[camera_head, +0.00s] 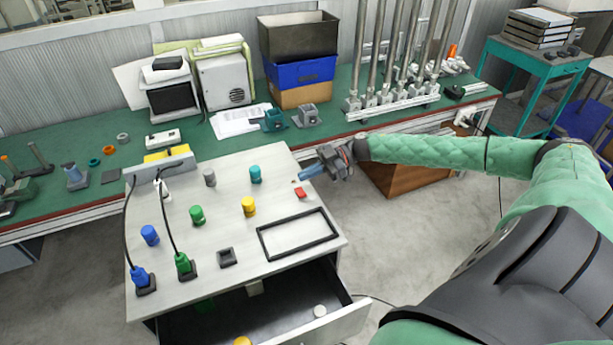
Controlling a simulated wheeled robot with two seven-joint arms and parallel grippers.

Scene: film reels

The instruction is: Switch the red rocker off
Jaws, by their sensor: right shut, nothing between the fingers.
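The small red rocker (300,192) sits on the right part of the white panel top (225,220), above a black rectangular frame. Whether it is on or off is too small to tell. My right gripper (302,179) comes in from the right. Its fingers are shut and empty, with the tips close above the rocker in the picture; I cannot tell whether they touch it. My left gripper is not in view.
Blue, green, grey, teal and yellow knobs stand on the panel. Blue (140,276) and green (182,263) plugs with black cables are at its left. An open drawer (320,318) juts out in front. A green-topped bench (60,192) runs behind.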

